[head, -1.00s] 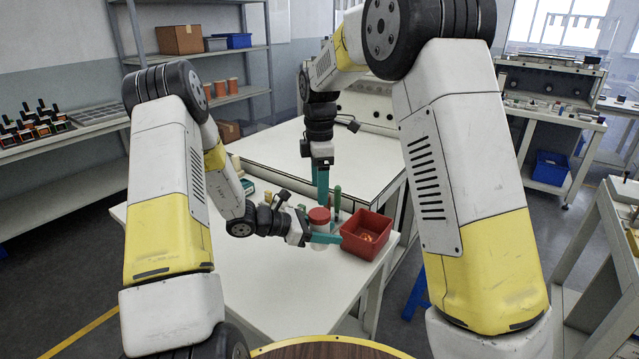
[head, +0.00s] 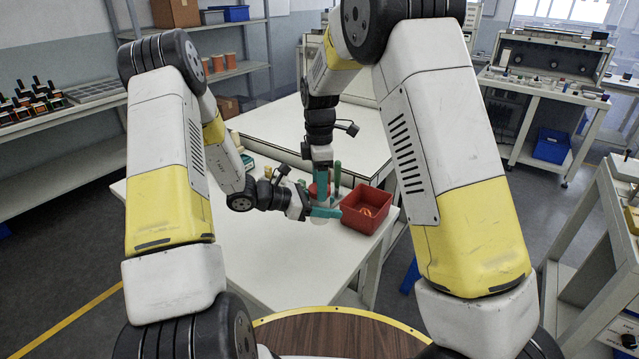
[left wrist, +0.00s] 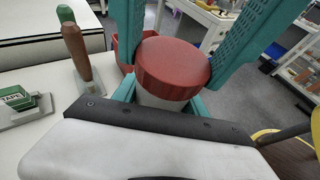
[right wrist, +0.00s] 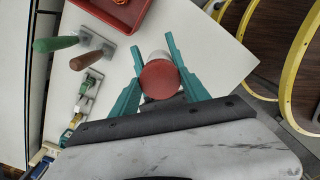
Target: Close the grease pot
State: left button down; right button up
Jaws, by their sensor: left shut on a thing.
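The grease pot has a white body and a red lid (left wrist: 172,68) on top. The lid also shows in the right wrist view (right wrist: 160,80). In the head view it is mostly hidden by fingers. My left gripper (head: 325,212) is shut on the white pot body (left wrist: 160,100) from the side, below the lid. My right gripper (head: 321,190) points down from above. Its teal fingers (right wrist: 155,75) stand open on either side of the lid, very close to it. I cannot tell whether they touch it. The pot looks upright.
A red bin (head: 383,215) with orange pieces stands close to the right of the pot. The white table's (head: 270,265) front is clear.

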jog(key=c, duration=1)
jog(key=shift+o, duration=0.2)
jog(key=m, duration=0.7)
jog(key=o, duration=1.5)
jog(key=shift+o, duration=0.2)
jog(key=shift+a, duration=0.1)
jog(key=shift+r, duration=2.25)
jog(key=shift+c, duration=0.3)
